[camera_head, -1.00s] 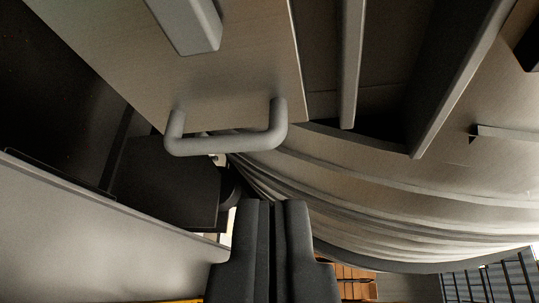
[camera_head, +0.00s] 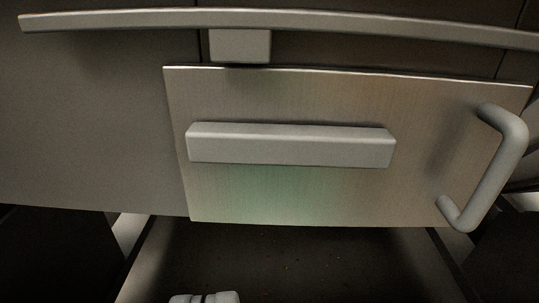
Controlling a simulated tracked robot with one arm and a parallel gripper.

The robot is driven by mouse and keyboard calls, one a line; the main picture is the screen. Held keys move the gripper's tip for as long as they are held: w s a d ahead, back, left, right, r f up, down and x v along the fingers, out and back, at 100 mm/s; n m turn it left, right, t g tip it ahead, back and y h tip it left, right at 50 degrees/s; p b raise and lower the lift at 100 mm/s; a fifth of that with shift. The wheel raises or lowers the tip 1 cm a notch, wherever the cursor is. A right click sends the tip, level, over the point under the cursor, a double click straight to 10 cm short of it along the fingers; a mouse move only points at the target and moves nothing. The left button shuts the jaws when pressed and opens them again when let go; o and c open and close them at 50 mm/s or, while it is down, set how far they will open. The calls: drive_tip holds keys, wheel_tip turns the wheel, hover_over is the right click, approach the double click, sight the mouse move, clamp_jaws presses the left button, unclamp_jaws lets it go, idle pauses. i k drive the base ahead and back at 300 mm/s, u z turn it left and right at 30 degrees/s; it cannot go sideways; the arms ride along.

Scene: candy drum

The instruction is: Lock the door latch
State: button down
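The door (camera_head: 240,195) is a flat brushed-metal panel in the middle of the view, lying close against the surface around it. A thick grey bar (camera_head: 290,146), which looks like the latch, lies horizontally across its face. A grey U-shaped handle (camera_head: 497,170) is at the door's right end. A small grey block (camera_head: 240,46) sits just above the door's top edge; the bar is apart from it. My gripper (camera_head: 205,298) shows only as pale fingertips at the bottom edge, below and apart from the door. The tips look close together with nothing between them; the rest is out of frame.
A long grey rail (camera_head: 290,22) runs across the top, above the block. Below the door is a dark recess (camera_head: 285,255) with tiny specks, bordered by pale side edges (camera_head: 140,265). The space in front of the door face looks clear.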

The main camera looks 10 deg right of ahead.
sight(241, 144)
drive_tip(key=z, duration=0.6)
drive_tip(key=k, duration=0.85)
drive_tip(key=u, duration=0.4)
drive_tip(key=i, duration=0.5)
drive_tip(key=z, duration=0.1)
